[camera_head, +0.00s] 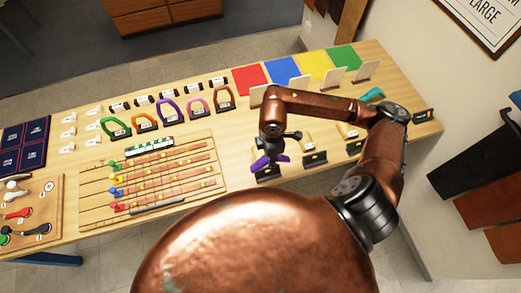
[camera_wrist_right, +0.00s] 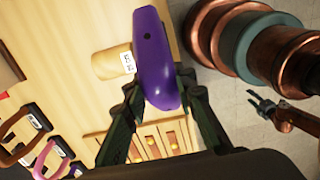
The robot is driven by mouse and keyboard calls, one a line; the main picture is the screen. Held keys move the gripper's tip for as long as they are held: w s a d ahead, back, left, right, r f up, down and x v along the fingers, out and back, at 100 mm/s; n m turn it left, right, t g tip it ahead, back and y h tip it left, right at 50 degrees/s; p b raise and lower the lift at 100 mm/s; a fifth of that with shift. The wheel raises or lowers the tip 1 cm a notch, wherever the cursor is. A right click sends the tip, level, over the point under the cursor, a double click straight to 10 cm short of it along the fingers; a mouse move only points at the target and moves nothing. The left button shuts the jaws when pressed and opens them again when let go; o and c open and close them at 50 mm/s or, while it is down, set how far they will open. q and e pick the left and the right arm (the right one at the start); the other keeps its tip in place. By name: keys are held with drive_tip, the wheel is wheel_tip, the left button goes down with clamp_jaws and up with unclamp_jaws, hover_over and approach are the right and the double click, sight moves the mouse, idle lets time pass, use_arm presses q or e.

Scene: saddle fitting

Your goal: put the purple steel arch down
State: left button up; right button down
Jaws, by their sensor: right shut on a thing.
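My right gripper (camera_head: 270,152) is shut on the purple arch (camera_head: 262,163), over the front right part of the table. In the right wrist view the purple arch (camera_wrist_right: 155,60) stands lengthwise between the two dark fingers of the right gripper (camera_wrist_right: 158,98). A beige rounded block with a white label (camera_wrist_right: 112,63) is beside it; I cannot tell whether they touch. In the head view a black label stand (camera_head: 267,173) is just below the arch. A dark forked end on a copper arm, probably my left gripper (camera_wrist_right: 264,106), shows small at the right of the wrist view.
Red (camera_head: 249,79), blue (camera_head: 283,71), yellow (camera_head: 314,64) and green (camera_head: 344,57) mats lie along the back. A row of coloured arches, one also purple (camera_head: 168,111), stands left of them. A slatted rack (camera_head: 150,180) and a tool board (camera_head: 30,215) lie further left.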

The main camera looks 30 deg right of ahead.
drive_tip(key=w+f, duration=0.2)
drive_tip(key=w, duration=0.2)
drive_tip(key=p, duration=0.2)
hover_over(260, 152)
drive_tip(key=s, duration=0.1)
wheel_tip(260, 152, down, 5)
drive_tip(key=shift+r, duration=0.1)
drive_tip(key=shift+w+f, duration=0.45)
drive_tip(key=shift+f, duration=0.25)
wheel_tip(260, 152, down, 3)
drive_tip(key=shift+r+p, duration=0.1)
drive_tip(key=shift+p, duration=0.45)
drive_tip(key=shift+f, duration=0.3)
drive_tip(key=c, duration=1.6)
unclamp_jaws()
